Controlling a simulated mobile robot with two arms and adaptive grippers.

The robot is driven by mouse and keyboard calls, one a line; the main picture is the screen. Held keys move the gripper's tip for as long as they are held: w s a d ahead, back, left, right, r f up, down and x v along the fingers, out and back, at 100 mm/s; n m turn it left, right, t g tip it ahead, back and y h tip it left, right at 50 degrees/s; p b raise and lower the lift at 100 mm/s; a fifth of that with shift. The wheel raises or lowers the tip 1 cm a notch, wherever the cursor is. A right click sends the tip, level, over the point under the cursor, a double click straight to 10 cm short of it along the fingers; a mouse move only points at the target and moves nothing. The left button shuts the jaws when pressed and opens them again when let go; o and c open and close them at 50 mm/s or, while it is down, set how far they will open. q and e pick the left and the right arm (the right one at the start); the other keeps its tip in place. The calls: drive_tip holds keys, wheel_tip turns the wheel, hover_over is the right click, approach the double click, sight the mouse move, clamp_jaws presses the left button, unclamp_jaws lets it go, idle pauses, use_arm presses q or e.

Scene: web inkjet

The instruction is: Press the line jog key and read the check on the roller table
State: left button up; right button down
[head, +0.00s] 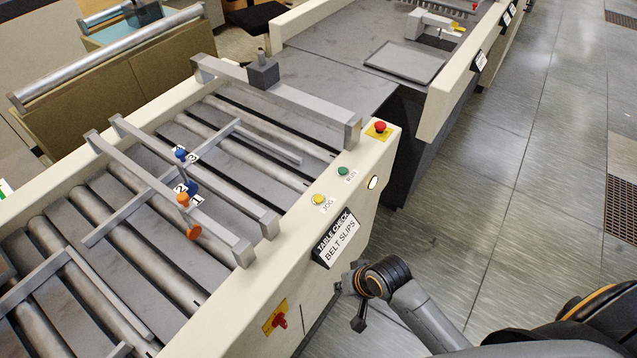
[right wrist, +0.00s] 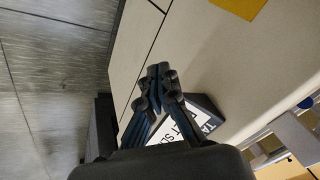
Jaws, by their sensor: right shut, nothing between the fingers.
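The yellow jog key (head: 318,199), labelled JOG, sits on the cream side rail of the roller table (head: 385,155) in the head view. A green key (head: 343,171) is beside it. Below them on the rail's side is a black-framed sign (head: 337,240) reading "TABLE CHECK BELT SLIPS"; part of it shows behind my fingers in the right wrist view (right wrist: 205,108). My right gripper (head: 347,283) is shut and empty, low beside the rail's outer face, below the sign and apart from the jog key. The right wrist view shows its fingertips together (right wrist: 157,72). My left gripper is not in view.
A red button on a yellow plate (head: 379,129) and a lit lamp (head: 373,182) are at the rail's far end. A red knob (head: 280,320) is low on the near side. Grey bars with blue and orange knobs cross the rollers. The floor at right is clear.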

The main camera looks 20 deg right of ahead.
sight(322, 199)
drive_tip(key=w+a+r+m+y+p, duration=0.1)
drive_tip(key=w+a+r+p, duration=0.1)
drive_tip(key=r, duration=0.5)
drive_tip(key=w+a+r+m+y+p, duration=0.1)
drive_tip(key=w+a+r, duration=0.1)
drive_tip(key=r, duration=0.5)
drive_tip(key=w+m, duration=0.2)
drive_tip(key=w, duration=0.1)
drive_tip(key=w+r+m+y, duration=0.1)
drive_tip(key=w+m, duration=0.1)
drive_tip(key=w+d+r+m, duration=0.1)
drive_tip(key=w+m, duration=0.1)
drive_tip(key=w, duration=0.1)
drive_tip(key=shift+w+r+t, duration=0.2)
drive_tip(key=shift+w+t, duration=0.1)
drive_tip(key=shift+w, duration=0.05)
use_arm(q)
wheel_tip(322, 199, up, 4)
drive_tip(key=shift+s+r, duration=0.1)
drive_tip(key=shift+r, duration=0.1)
use_arm(e)
drive_tip(key=w+d+r+m+t+y, duration=0.1)
drive_tip(key=w+d+r+m, duration=0.3)
drive_tip(key=w+m, duration=0.3)
drive_tip(key=shift+w+d, duration=0.3)
drive_tip(key=shift+w, duration=0.55)
